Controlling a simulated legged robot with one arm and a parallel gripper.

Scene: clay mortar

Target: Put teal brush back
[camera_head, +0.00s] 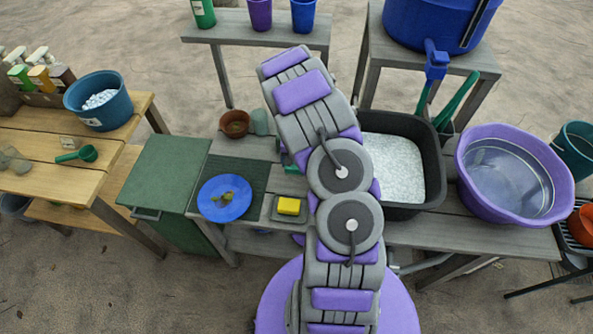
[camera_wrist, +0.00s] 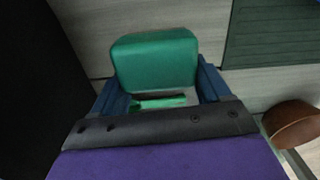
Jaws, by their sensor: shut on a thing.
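In the wrist view, my gripper (camera_wrist: 157,88) has its blue fingers shut on a teal, block-shaped thing (camera_wrist: 155,60), which looks like the teal brush. A thin, brighter green piece (camera_wrist: 160,103) shows just below it, between the fingers. Grey bench planks lie beneath. In the head view my own arm hides the gripper; only a small bit of green shows at the arm's left edge, above the bench. I cannot tell how far the brush is from the bench top.
The grey bench holds a black tub (camera_head: 432,170) of white grains, a purple basin (camera_head: 462,170), a yellow sponge (camera_head: 289,206), a blue plate (camera_head: 212,209), a brown pot (camera_head: 235,131) and a teal cup (camera_head: 260,122). Long green tools (camera_head: 456,100) stand behind the tub.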

